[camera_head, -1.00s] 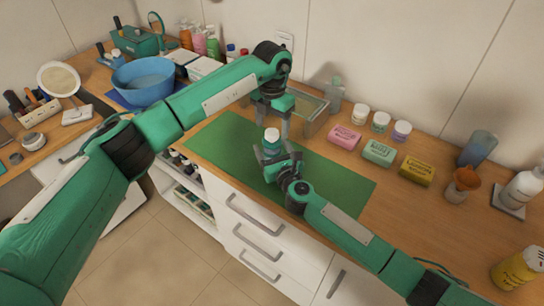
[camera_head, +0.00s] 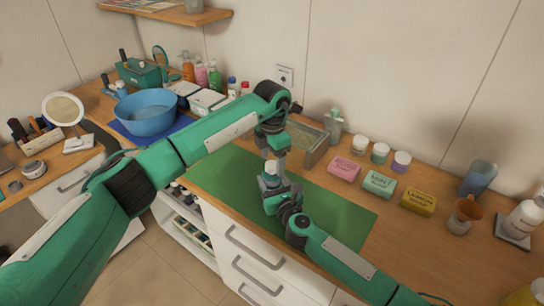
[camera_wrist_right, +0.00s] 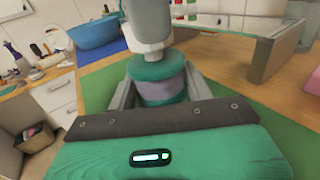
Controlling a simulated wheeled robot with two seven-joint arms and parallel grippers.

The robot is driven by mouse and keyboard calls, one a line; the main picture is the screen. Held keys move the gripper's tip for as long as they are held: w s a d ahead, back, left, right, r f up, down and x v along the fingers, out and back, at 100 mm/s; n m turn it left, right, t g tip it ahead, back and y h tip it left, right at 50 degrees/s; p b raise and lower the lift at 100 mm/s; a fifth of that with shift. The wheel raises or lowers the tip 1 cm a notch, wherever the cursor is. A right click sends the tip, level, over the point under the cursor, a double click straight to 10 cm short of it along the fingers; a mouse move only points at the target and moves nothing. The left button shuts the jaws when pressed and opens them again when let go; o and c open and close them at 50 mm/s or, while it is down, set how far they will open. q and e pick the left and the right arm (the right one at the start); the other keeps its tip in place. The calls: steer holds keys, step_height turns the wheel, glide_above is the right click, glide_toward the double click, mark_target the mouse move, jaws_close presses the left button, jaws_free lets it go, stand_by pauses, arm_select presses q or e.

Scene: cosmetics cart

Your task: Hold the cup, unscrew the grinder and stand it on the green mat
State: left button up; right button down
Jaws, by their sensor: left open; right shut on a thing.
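A small banded container, green and purple in the right wrist view (camera_wrist_right: 162,92), stands upright over the green mat (camera_head: 336,212). I take it as the cup. A white top (camera_head: 270,167) sits on it, which I take as the grinder. My right gripper (camera_head: 278,195) is shut around the banded body from the front. My left gripper (camera_head: 272,150) is open, pointing down at the white top, with its fingers close around it. The fingers hide part of the top, so contact is unclear. Whether the cup's bottom touches the mat is hidden.
A glass-sided tray (camera_head: 306,142) stands close behind the mat. Pink (camera_head: 344,168), green (camera_head: 379,183) and yellow (camera_head: 418,202) boxes and an orange mug (camera_head: 464,216) are to the right. A blue bowl (camera_head: 147,111) is at left. The mat's right part is clear.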

mark_target(272, 175)
arm_select(q)
step_height(272, 175, down, 7)
stand_by(0.4)
steer(key=c, duration=1)
steer(key=shift+o, duration=0.2)
steer(key=shift+n, duration=1.7)
steer(key=o, duration=1.1)
steer(key=shift+c, duration=0.2)
steer(key=shift+r, duration=0.1)
